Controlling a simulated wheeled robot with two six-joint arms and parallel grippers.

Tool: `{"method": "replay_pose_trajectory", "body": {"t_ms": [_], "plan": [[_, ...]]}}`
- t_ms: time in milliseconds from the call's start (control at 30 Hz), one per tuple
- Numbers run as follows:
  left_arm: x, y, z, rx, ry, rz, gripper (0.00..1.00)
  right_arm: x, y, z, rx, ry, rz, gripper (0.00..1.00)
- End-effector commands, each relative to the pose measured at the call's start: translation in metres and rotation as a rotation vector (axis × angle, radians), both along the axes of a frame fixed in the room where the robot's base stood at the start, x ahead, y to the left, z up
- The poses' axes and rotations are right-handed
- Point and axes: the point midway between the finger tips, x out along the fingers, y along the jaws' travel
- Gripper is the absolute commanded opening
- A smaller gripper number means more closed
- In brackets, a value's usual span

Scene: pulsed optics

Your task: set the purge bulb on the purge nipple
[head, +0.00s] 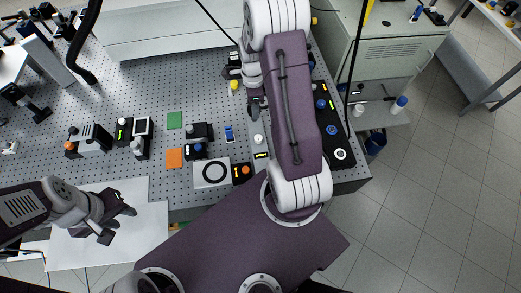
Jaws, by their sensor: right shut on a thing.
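My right gripper (254,112) points down over the right part of the perforated optics table. My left gripper (120,223) is open and empty over the white sheet at the lower left.
The optics table (190,75) carries black mounts (199,133), a white plate with a black ring (211,173), a green square (174,120) and an orange square (174,158). A dark strip with several knobs (331,130) lies right of my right arm. The table's upper middle is fairly clear.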

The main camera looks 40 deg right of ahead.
Motion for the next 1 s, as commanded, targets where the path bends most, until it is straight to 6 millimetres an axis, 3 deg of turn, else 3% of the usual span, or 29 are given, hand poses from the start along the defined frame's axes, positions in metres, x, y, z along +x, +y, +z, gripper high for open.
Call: {"method": "replay_pose_trajectory", "body": {"t_ms": [467, 900, 1000], "plan": [[0.000, 0.000, 0.013, 0.000, 0.000, 0.000, 0.36, 0.000, 0.000, 0.015, 0.000, 0.001, 0.000, 0.00], [0.000, 0.000, 0.058, 0.000, 0.000, 0.000, 0.36, 0.000, 0.000, 0.064, 0.000, 0.001, 0.000, 0.00], [0.000, 0.000, 0.059, 0.000, 0.000, 0.000, 0.36, 0.000, 0.000, 0.066, 0.000, 0.001, 0.000, 0.00]]}}
